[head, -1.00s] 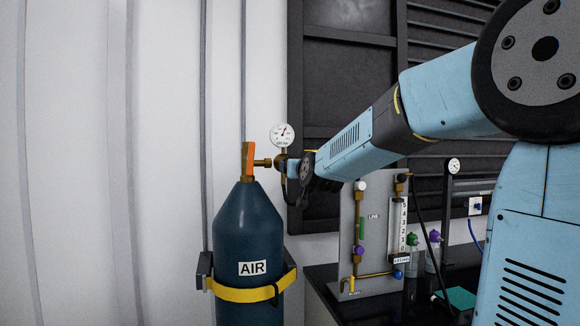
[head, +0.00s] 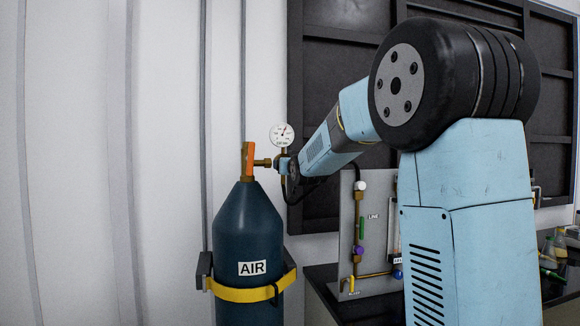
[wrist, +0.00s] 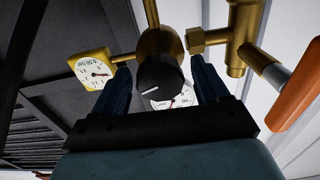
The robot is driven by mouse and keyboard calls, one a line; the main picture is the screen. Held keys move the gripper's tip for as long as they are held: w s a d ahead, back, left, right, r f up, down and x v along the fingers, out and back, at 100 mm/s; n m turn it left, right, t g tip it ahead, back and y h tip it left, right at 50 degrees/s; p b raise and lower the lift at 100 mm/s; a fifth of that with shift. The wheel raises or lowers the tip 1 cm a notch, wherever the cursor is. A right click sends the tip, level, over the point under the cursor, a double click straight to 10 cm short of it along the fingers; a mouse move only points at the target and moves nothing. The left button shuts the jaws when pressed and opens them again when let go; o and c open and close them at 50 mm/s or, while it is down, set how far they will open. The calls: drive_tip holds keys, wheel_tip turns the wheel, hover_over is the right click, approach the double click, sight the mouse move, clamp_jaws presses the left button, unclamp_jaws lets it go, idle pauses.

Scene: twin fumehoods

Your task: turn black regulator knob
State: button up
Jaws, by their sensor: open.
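The black regulator knob (wrist: 160,76) with a white pointer line sits on a brass regulator body (wrist: 158,43) in the wrist view. My gripper (wrist: 160,66) is open, with one dark blue finger on each side of the knob. I cannot tell whether either finger touches it. In the head view my gripper is at the regulator beside the AIR cylinder (head: 248,225), and the knob is hidden there. A round white gauge (head: 282,134) stands above the regulator. The wrist view shows a yellow-cased gauge (wrist: 92,68) and another dial (wrist: 174,101) partly behind the knob.
A yellow strap (head: 245,293) holds the cylinder. A grey tubing panel (head: 348,235) stands on the black bench (head: 335,298), below my arm.

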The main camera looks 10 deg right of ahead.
drive_tip(key=shift+c, duration=0.5)
drive_tip(key=c, duration=0.9)
drive_tip(key=shift+c, duration=0.2)
drive_tip(key=shift+n, duration=0.3)
drive_tip(key=o, duration=1)
drive_tip(key=shift+o, duration=0.2)
drive_tip(key=s, duration=1.3)
drive_tip(key=shift+s, duration=0.4)
